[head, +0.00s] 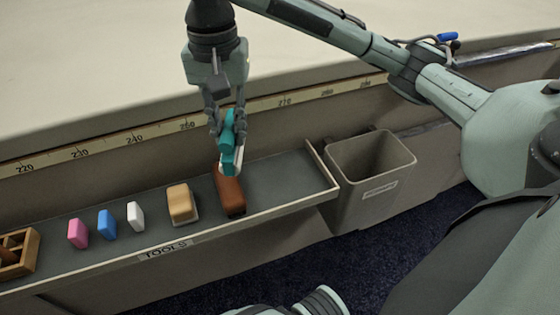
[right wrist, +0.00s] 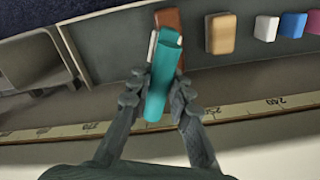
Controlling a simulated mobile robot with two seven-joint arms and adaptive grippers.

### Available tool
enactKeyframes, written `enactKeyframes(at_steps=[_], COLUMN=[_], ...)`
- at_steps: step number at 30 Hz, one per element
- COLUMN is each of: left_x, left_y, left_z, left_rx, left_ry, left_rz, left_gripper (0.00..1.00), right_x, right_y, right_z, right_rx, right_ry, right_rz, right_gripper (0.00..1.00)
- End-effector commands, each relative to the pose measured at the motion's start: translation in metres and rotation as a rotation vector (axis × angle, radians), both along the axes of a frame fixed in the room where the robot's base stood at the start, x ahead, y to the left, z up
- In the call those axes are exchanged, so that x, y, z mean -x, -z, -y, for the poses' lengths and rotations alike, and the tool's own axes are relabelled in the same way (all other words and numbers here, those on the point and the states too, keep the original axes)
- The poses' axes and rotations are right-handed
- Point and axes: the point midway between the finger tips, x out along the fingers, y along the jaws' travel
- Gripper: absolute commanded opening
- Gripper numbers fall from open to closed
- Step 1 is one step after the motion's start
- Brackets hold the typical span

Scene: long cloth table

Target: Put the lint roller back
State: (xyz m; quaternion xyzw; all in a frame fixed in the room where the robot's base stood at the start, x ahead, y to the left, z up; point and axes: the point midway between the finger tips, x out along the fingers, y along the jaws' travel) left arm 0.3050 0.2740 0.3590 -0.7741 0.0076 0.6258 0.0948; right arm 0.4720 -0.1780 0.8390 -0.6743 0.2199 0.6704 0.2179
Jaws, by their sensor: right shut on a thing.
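The teal lint roller (head: 228,133) is between the fingers of my right gripper (head: 227,128), above the tool shelf. In the right wrist view my right gripper (right wrist: 160,95) is shut on the lint roller (right wrist: 157,98), with a white part at its side. The roller's lower end overlaps a brown block (head: 230,192) on the shelf; I cannot tell whether they touch. The brown block also shows in the right wrist view (right wrist: 168,18). The grey shelf (head: 285,177) bears a "TOOLS" label. My left gripper is not in view.
On the shelf stand a tan block (head: 181,202), a white block (head: 135,216), a blue block (head: 107,224), a pink block (head: 77,233) and a wooden compartment box (head: 18,252). A grey bin (head: 370,175) hangs at the right. Shelf space right of the brown block is clear.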

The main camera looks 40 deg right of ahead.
Motion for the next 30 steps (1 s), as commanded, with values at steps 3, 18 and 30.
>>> enactKeyframes(at_steps=[3, 18, 30], left_x=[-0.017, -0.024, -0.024], left_y=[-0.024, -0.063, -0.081], left_z=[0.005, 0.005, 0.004], left_rx=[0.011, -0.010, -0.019], left_ry=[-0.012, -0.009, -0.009], left_rz=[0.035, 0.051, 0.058], left_gripper=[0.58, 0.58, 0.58], right_x=[0.009, 0.028, 0.028], right_y=[0.023, 0.062, 0.099], right_z=[0.029, 0.094, 0.094], right_rx=[0.003, 0.000, 0.001], right_ry=[0.006, -0.002, -0.002], right_rz=[-0.005, 0.000, 0.001], right_gripper=[0.00, 0.00, 0.00])
